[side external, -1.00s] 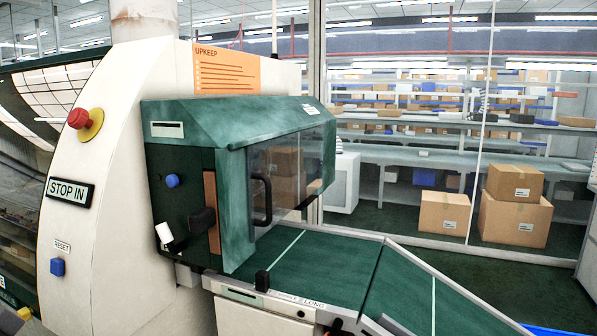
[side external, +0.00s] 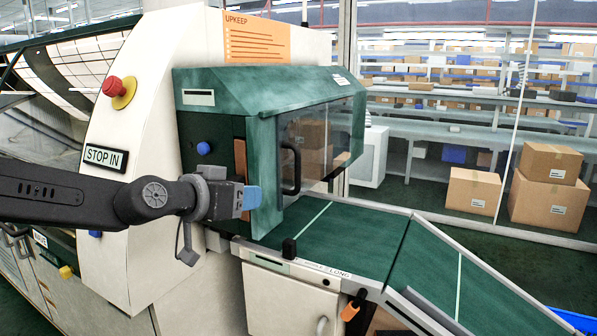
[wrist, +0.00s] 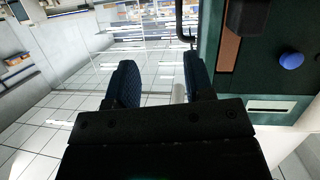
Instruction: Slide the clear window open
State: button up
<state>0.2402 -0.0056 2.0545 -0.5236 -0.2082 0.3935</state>
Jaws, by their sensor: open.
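The clear window (side external: 312,150) is a see-through panel in the front of the green machine hood (side external: 250,95). A black upright bar handle (side external: 291,170) stands on its left part. My gripper (side external: 252,198) is at the left end of the hood, left of the handle and a little lower, apart from the handle. In the wrist view my gripper (wrist: 160,85) has its two dark fingers spread with nothing between them. The black handle (wrist: 183,25) shows at the top of the wrist view, just above the right finger.
A green conveyor (side external: 340,240) runs right below the window. A blue knob (side external: 203,148) and an orange strip (side external: 240,165) are on the hood's end. A red stop button (side external: 113,87) is on the cream panel. Cardboard boxes (side external: 545,185) stand behind glass.

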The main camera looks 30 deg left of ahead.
aim_at(297, 173)
jog(key=w+f+n+t+y, duration=0.1)
jog(key=w, duration=0.6)
jog(key=w+f+n+t+y, duration=0.1)
jog(key=w+y, duration=0.1)
jog(key=w, duration=0.6)
jog(key=w+a+f+n+t+y, duration=0.1)
jog(key=w+y, duration=0.1)
jog(key=w, duration=0.6)
jog(key=shift+d, duration=0.1)
grip_shut()
jog(key=s, duration=1.6)
grip_release()
